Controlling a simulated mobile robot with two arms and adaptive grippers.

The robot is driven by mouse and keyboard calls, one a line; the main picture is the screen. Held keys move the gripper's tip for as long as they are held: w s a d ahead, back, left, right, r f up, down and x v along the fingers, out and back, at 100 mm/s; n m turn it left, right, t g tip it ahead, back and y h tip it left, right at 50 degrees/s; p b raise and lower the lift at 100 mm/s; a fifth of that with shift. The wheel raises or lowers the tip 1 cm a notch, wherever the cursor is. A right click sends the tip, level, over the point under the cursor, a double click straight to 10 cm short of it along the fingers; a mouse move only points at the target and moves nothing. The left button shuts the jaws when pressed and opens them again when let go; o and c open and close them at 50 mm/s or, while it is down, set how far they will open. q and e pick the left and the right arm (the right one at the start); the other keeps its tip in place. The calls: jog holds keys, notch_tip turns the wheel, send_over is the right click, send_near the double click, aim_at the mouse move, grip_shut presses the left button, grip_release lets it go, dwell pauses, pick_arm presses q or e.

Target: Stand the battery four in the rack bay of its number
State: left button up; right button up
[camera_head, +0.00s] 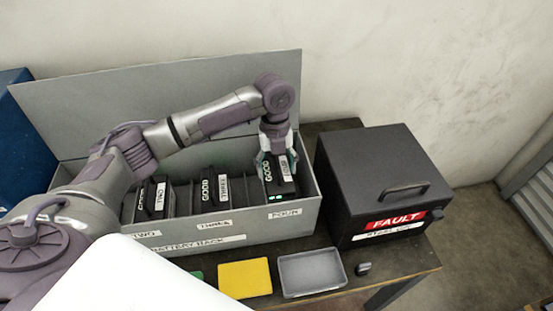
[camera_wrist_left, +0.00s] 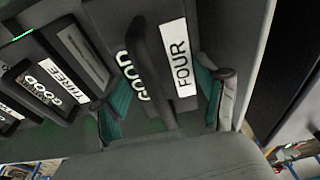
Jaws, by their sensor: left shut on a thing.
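Battery four (camera_head: 283,187) is a black block with a white FOUR label, a GOOD mark and green lights. It stands upright in the right-hand end of the grey battery rack (camera_head: 200,243), behind the bay label FOUR (camera_head: 285,213). My left gripper (camera_head: 276,157) reaches down from above and is shut on its top. In the left wrist view the teal finger pads of the gripper (camera_wrist_left: 162,97) sit on both sides of battery four (camera_wrist_left: 158,45). The battery's lower end is hidden by the rack's front wall. My right gripper does not show.
Battery three (camera_head: 222,190) and battery two (camera_head: 153,199) stand to the left in the rack. A black FAULT box (camera_head: 375,180) stands close on the right.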

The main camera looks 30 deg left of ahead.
pick_arm(q)
jog(key=shift+f+p, duration=0.3)
jog(key=shift+f, duration=0.95)
jog(key=shift+w+f, duration=0.1)
jog(key=shift+f, duration=0.45)
jog(key=o, duration=1.5)
jog(key=shift+f, duration=0.25)
jog(key=shift+c, duration=0.2)
jog(key=o, duration=0.4)
jog(key=shift+s, duration=0.2)
jog(key=shift+c, duration=0.2)
jog(key=shift+r, duration=0.2)
jog(key=r+b, duration=0.1)
jog(key=r, duration=0.3)
jog(key=w+r, duration=0.1)
jog(key=r, duration=0.3)
jog(key=a+r+b, duration=0.1)
jog(key=r, duration=0.2)
jog(key=shift+w+r+b, duration=0.25)
jog(key=shift+r+b, duration=0.1)
jog(key=shift+r, duration=0.05)
jog(key=shift+s+f, duration=0.1)
